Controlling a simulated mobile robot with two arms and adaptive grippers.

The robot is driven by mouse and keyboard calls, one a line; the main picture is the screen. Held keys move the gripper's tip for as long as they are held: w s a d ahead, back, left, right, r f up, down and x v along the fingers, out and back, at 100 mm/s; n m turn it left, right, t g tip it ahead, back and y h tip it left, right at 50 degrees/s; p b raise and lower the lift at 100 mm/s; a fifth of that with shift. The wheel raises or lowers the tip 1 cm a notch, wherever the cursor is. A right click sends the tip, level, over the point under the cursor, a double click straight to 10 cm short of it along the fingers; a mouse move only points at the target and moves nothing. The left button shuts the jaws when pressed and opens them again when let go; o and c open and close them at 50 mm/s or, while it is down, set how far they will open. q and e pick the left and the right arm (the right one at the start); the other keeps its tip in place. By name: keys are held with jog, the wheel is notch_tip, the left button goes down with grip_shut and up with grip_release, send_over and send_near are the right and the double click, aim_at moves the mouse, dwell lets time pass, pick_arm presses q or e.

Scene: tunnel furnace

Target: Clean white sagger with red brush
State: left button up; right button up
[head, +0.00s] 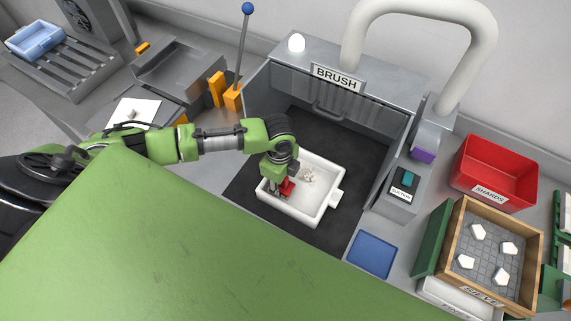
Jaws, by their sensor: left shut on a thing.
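The white sagger (325,204) sits on the dark floor of the brush booth, open side up, its tab pointing right. Some small pale debris (308,175) lies inside it toward the back. My left gripper (279,191) is over the left part of the sagger, pointing down. It is shut on the red brush (288,187), which is low inside the sagger; I cannot tell if its bristles touch the bottom. The gripper partly hides the brush and the sagger's left side. My right gripper is not in view.
The booth walls (382,140) stand behind and right of the sagger, under a BRUSH sign (338,79). To the right are a blue mat (371,254), a red shards bin (496,172) and a wooden sieve box (451,228) with white pieces. Dark booth floor is bare around the sagger.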

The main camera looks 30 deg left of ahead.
aim_at(287, 179)
pick_arm(q)
jog(key=shift+s+d, duration=0.1)
jog(key=shift+d, duration=1.15)
jog(key=shift+f, duration=0.1)
dwell(0.4)
jog(key=shift+a+r, duration=0.1)
jog(key=shift+r, duration=2.95)
jog(key=shift+r, duration=1.5)
